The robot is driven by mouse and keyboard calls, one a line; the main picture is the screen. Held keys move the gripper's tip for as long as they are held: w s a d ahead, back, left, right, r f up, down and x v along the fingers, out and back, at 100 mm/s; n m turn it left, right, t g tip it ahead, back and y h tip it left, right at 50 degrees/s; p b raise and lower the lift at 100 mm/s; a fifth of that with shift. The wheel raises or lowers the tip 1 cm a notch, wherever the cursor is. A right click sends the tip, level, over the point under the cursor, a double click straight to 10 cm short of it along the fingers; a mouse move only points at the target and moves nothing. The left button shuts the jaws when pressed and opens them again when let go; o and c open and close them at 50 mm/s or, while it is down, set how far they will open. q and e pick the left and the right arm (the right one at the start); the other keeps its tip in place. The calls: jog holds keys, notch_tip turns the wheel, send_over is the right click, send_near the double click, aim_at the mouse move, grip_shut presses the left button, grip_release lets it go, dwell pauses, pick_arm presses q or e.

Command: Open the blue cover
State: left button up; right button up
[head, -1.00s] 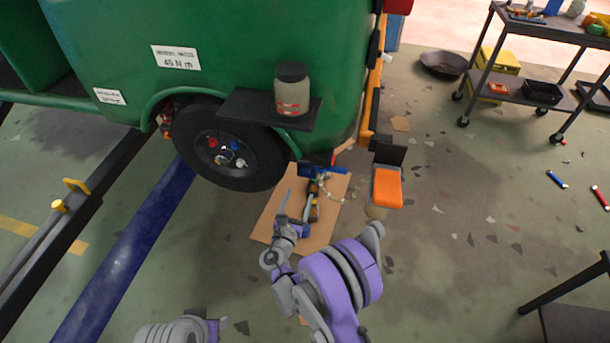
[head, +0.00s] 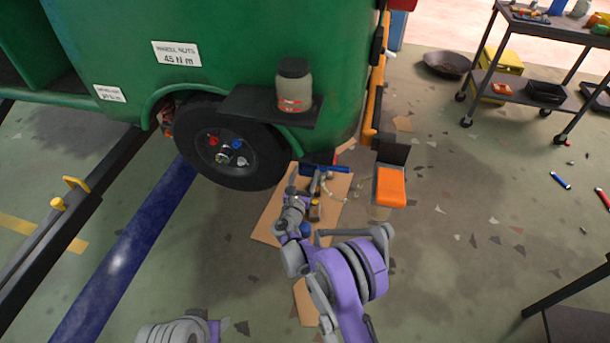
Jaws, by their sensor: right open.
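A small blue part (head: 237,144) sits on the wheel hub beside a red one (head: 213,140). A blue bar-like part (head: 326,168) lies low behind the cardboard, right of the wheel. I cannot tell for sure which of these is the blue cover. My right gripper (head: 304,182) is open, with nothing visible between its fingers. It hangs over the cardboard, close in the picture to the near-left end of the blue bar; contact cannot be told. My left arm shows only at the bottom edge, and its gripper is out of view.
The green vehicle body (head: 215,75) and black wheel (head: 225,160) stand left and ahead. A jar (head: 294,88) stands on a black shelf (head: 250,107). A block with an orange top (head: 390,186) is right of the cardboard (head: 270,220).

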grip_shut()
dwell(0.3)
dwell(1.1)
